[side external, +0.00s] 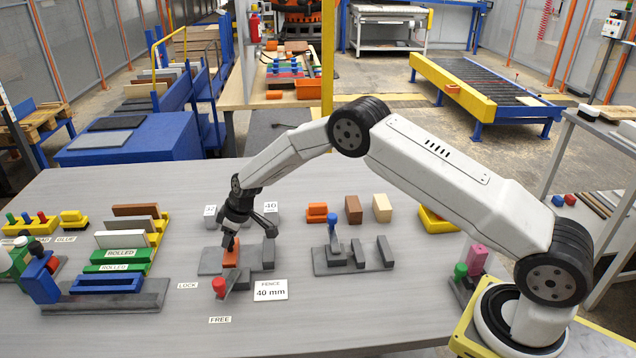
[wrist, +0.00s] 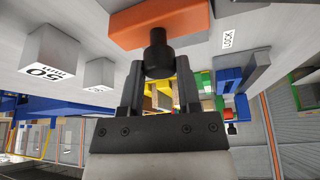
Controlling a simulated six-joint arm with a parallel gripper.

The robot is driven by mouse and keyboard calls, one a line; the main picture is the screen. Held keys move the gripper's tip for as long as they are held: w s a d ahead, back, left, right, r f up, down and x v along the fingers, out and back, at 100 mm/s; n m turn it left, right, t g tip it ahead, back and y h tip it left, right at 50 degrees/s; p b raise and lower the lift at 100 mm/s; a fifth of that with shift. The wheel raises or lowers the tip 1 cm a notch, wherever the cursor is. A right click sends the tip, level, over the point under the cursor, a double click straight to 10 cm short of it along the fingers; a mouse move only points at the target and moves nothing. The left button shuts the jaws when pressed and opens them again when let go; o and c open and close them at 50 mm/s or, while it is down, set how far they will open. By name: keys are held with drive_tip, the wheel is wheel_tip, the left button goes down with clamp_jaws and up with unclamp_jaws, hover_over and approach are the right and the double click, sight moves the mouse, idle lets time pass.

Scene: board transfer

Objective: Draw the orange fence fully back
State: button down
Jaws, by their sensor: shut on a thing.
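The orange fence (side external: 231,254) stands on a grey base plate (side external: 210,262), partly hidden by my gripper. In the wrist view the orange fence (wrist: 185,20) lies just beyond my fingertips and carries a black knob (wrist: 157,42). My gripper (wrist: 158,75) has its two fingers on either side of this knob, shut on it. In the side view my gripper (side external: 230,236) points down at the fence. A lever with a red knob (side external: 219,285) sits in front of the fence, near the labels LOCK (side external: 188,286) and FREE (side external: 220,320).
A card reading FENCE 40 mm (side external: 270,290) stands right of the lever. A grey fixture with a blue knob (side external: 332,219) is further right. Coloured racks and bars, including a green bar (side external: 120,256), fill the left. The front of the table is clear.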

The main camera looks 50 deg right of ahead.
drive_tip(key=shift+w+a+r, duration=0.1)
drive_tip(key=shift+w+a, duration=0.4)
drive_tip(key=shift+c, duration=1.5)
unclamp_jaws()
drive_tip(key=shift+r, duration=0.1)
drive_tip(key=shift+s+d+r, duration=0.1)
drive_tip(key=shift+s+r, duration=0.05)
drive_tip(key=v, duration=0.7)
